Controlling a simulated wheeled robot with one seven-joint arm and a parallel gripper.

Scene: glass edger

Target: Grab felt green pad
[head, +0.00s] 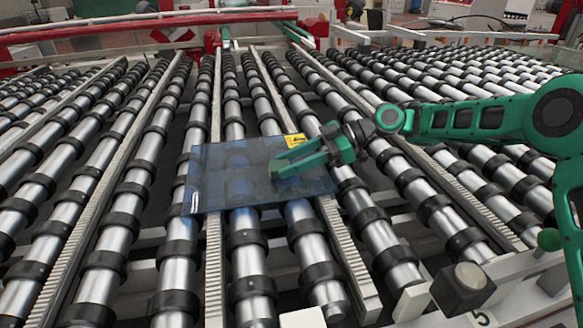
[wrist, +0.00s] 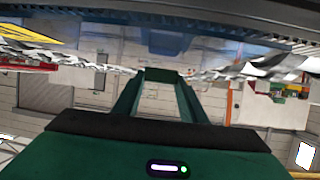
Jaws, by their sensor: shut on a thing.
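My green gripper (head: 281,167) is over the glass pane on the roller bed in the head view. In the wrist view its two dark green fingers reach forward, and a small green block, the felt green pad (wrist: 159,75), sits between the fingertips. The gripper is shut on it. In the head view the pad cannot be told apart from the green fingers. I cannot tell whether the gripper or pad touches the glass.
The bluish glass pane (head: 235,180) lies across several rollers, with a yellow label (head: 294,141) at its far right corner. A dark block with a pale top (head: 463,287) stands at the lower right. A red and white frame (head: 150,25) crosses the back.

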